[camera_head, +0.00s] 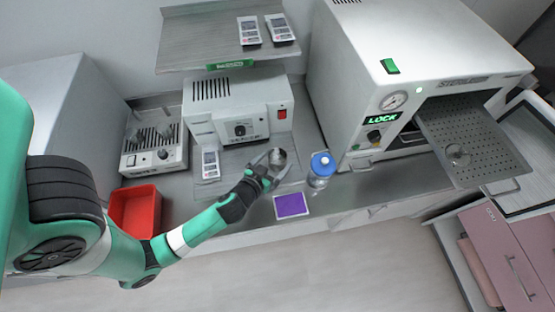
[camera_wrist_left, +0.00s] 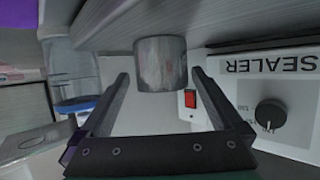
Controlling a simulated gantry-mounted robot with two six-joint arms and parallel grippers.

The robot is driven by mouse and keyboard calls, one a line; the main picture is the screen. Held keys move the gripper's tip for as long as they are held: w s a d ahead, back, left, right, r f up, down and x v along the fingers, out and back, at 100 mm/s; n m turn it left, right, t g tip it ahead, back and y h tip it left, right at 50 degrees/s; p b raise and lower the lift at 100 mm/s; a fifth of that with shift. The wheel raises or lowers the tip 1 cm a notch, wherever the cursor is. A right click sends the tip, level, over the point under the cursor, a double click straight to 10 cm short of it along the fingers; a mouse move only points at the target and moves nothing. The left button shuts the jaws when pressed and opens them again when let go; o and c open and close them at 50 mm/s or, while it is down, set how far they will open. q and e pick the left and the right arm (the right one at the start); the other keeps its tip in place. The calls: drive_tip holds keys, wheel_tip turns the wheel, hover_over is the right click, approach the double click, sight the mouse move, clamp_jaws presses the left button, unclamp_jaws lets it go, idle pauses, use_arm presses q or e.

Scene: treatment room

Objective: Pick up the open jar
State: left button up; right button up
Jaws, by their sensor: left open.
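The open jar (camera_head: 278,156) is a small grey metal cup on the steel counter in front of the sealer. In the left wrist view the jar (camera_wrist_left: 160,64) has a dull, streaked metal side. My left gripper (camera_head: 272,164) is open, with its fingers reaching toward the jar from the front. In the left wrist view the gripper (camera_wrist_left: 160,76) has one fingertip on each side of the jar's near end, with a gap visible on both sides. My right gripper is in neither view.
A blue-capped clear bottle (camera_head: 322,168) stands close to the right of the jar. A purple pad (camera_head: 291,205) lies in front. The sealer (camera_head: 238,115) is behind, the sterilizer (camera_head: 420,60) with its tray out is right, and a red bin (camera_head: 135,212) is left.

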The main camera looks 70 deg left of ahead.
sight(282, 151)
use_arm(q)
drive_tip(key=x, duration=0.5)
drive_tip(key=shift+a+r, duration=0.15)
drive_tip(key=shift+r, duration=0.1)
drive_tip(key=shift+s, duration=0.1)
drive_tip(key=c, duration=1.4)
drive_tip(key=shift+r+p, duration=0.35)
drive_tip(key=shift+r, duration=0.2)
drive_tip(key=r, duration=0.1)
drive_tip(key=r+p, duration=0.1)
drive_tip(key=r, duration=0.1)
drive_tip(key=shift+s+d+r, duration=0.15)
drive_tip(key=shift+s+d, duration=0.05)
drive_tip(key=shift+s, duration=0.05)
drive_tip(key=v, duration=0.5)
drive_tip(key=a+r+p+v, duration=0.1)
drive_tip(key=v, duration=0.4)
drive_tip(key=a+r+v, duration=0.1)
drive_tip(key=v, duration=0.4)
drive_tip(key=shift+s+d+r, duration=0.1)
drive_tip(key=shift+s+r, duration=0.3)
